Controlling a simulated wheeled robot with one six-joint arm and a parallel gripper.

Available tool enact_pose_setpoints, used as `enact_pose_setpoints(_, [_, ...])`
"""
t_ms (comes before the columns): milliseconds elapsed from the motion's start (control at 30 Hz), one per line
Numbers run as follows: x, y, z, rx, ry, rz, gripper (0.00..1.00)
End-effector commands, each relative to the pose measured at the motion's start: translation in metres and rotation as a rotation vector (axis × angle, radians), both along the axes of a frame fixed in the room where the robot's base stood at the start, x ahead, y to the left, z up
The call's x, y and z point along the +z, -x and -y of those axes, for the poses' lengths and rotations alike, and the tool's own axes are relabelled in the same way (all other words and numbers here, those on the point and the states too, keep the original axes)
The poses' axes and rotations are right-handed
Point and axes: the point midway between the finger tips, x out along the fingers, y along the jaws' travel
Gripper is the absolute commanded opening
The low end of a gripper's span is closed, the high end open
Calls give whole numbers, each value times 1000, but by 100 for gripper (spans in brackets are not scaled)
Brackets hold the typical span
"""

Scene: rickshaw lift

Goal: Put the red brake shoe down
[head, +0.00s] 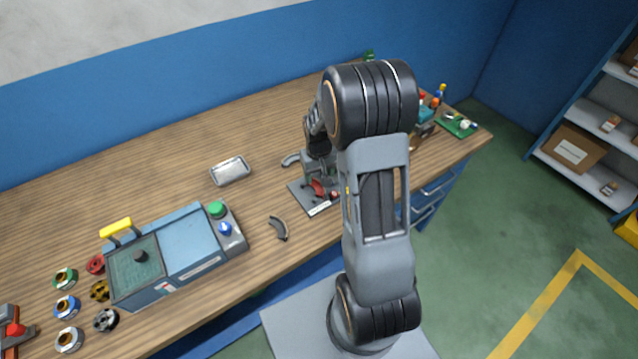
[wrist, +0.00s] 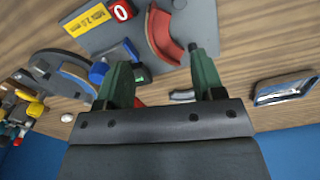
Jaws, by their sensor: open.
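The red brake shoe (wrist: 161,38) lies on a grey plate (wrist: 100,38) that carries a yellow "Min 2.0 mm" label and a red "0" tag. In the head view the red shoe (head: 318,187) shows on the same plate (head: 303,197), partly beside my arm. My gripper (wrist: 160,52) is open, its two green fingers apart with the shoe seen just past and between their tips. I cannot tell whether either finger touches it. In the head view my gripper (head: 319,168) is over the plate, mostly hidden by my arm.
A metal tray (head: 230,172) stands left of the plate. One dark brake shoe (head: 279,229) lies in front, another grey one (head: 290,160) behind. A blue machine (head: 180,250) and several coloured spools (head: 66,307) fill the left. Small items (head: 460,124) stand at the right end.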

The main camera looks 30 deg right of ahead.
Motion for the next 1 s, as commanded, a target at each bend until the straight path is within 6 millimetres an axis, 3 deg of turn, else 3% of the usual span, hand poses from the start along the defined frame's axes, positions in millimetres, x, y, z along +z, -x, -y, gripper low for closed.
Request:
enact_pose_setpoints(100, [21,-1,0,0,2,5,62])
enact_pose_setpoints(467, [69,5,-7,7,6,27,62])
enact_pose_setpoints(567, [98,20,-22,21,16,75,62])
enact_pose_setpoints(733, [147,61,-55,51,29,188,62])
enact_pose_setpoints(1000, [183,126,-87,86,28,335,62])
